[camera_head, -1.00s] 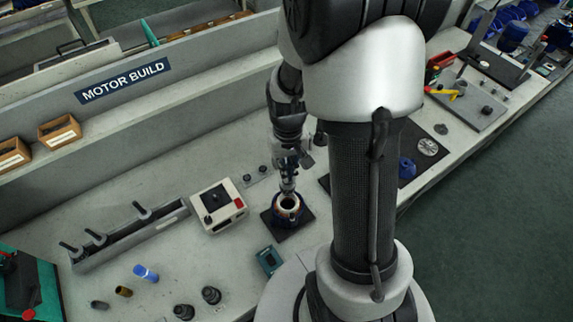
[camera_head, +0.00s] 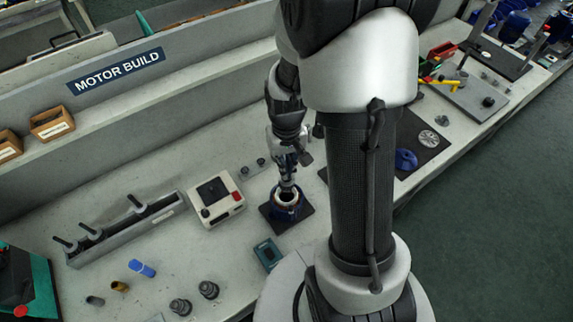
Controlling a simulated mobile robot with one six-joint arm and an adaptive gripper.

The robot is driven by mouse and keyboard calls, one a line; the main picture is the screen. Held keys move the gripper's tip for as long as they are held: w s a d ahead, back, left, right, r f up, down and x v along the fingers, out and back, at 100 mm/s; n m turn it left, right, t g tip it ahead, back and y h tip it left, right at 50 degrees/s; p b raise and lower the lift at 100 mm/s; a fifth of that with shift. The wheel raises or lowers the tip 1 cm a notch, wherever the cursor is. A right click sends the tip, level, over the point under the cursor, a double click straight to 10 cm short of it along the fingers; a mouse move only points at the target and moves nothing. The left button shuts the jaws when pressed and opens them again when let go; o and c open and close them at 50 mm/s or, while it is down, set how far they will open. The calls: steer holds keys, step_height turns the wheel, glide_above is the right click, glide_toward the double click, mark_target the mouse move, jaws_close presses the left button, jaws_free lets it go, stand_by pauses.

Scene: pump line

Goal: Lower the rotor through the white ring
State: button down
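A blue motor housing (camera_head: 287,212) with a white ring (camera_head: 288,202) at its top stands on a dark square mat (camera_head: 301,224) on the bench. My gripper (camera_head: 287,186) points down directly over the back of the white ring, at or just above its opening. The fingers are small and dark here, so I cannot tell how far apart they are. I cannot make out the rotor clearly; the gripper and the dark opening of the ring hide that area.
A white box with a dark screen and red button (camera_head: 215,198) stands left of the mat. A small teal device (camera_head: 268,254) lies in front. A grey rack with black handles (camera_head: 125,230) and several loose cylinders are farther left. A dark mat (camera_head: 425,150) with parts lies right.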

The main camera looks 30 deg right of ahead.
mark_target(287, 183)
steer(key=shift+f+b, duration=1.4)
steer(key=shift+f, duration=0.3)
stand_by(2.0)
steer(key=shift+f+b, duration=2.2)
steer(key=shift+f, duration=0.55)
steer(key=c, duration=1.7)
jaws_free()
steer(key=shift+o, duration=1.1)
steer(key=shift+r, duration=0.15)
steer(key=shift+r+p, duration=2.05)
steer(key=shift+r, duration=0.35)
